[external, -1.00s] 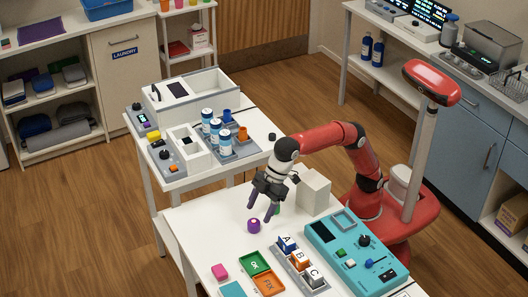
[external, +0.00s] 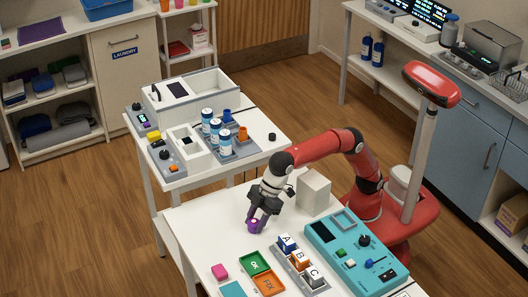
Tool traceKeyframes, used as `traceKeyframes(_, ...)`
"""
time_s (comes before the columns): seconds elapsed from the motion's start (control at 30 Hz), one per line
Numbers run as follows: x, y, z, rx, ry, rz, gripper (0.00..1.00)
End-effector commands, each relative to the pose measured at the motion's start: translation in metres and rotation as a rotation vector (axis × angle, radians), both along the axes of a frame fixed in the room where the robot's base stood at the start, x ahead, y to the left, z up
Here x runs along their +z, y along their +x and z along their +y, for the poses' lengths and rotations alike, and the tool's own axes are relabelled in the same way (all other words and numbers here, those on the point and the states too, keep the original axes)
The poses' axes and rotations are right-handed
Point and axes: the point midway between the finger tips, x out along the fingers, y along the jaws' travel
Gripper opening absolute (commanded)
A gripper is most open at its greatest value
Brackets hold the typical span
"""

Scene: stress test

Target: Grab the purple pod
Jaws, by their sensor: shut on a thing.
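The purple pod (external: 253,225) is a small rounded purple piece with a lighter top, on the left part of the white table (external: 205,240) in the external view. My gripper (external: 257,221) points down at the pod with its fingers around it. It is shut on the pod. The pod is at or very near the table top; I cannot tell whether it touches. The fingers partly hide its upper right side.
Right of the gripper stands a pale box (external: 314,189). The table left of the pod is clear.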

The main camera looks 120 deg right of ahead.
Motion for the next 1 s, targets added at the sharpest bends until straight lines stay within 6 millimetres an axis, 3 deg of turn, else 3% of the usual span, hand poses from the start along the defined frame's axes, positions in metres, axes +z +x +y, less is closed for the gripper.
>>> traceKeyframes(0.37,0.007,0.000,0.000,0.000,0.000,-0.001,0.15)
traceKeyframes(0.53,0.031,0.001,0.000,0.000,0.001,-0.004,0.15)
traceKeyframes(0.63,0.060,0.001,0.000,0.000,0.001,-0.005,0.15)
traceKeyframes(1.0,0.093,0.003,0.001,0.000,0.001,-0.003,0.15)
